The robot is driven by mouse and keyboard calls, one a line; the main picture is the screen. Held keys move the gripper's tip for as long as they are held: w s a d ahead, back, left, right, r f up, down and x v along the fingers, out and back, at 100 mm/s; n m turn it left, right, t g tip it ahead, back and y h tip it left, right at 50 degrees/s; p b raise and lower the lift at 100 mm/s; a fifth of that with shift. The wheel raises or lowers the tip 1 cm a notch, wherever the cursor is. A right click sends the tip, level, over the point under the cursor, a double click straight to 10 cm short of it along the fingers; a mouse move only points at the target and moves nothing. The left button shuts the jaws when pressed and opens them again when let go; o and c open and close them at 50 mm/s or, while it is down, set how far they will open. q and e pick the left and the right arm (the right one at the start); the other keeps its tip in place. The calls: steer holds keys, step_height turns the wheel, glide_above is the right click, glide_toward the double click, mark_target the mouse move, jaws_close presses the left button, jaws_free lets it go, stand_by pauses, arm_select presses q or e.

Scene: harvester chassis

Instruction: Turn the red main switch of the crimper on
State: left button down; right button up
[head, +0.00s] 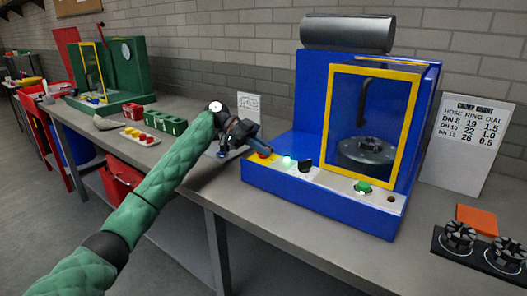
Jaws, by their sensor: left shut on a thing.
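The blue crimper (270,181) stands on the grey bench, with a yellow-framed clear door over its press head. Its red main switch (265,155) sits on a yellow base at the left end of the pale control strip and is mostly hidden by my fingers. My left gripper (260,147) reaches in from the left and is shut on the red main switch. A lamp (289,162) just right of the switch glows green-white. The switch's exact angle cannot be made out. My right gripper is out of view.
A black dial (305,165) and a green button (363,187) sit further right on the strip. A crimp chart (468,140) leans on the wall; black die sets (459,238) lie at front right. A green machine (125,65) stands at the back left.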

arm_select(q)
steer(key=shift+r+m+g+y, duration=0.1)
steer(key=shift+m+g+y, duration=0.2)
steer(key=shift+m+g, duration=0.2)
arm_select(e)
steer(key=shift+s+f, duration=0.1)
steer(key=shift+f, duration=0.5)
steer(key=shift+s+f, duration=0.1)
arm_select(q)
steer(key=c, duration=1.4)
jaws_free()
steer(key=shift+c, duration=0.2)
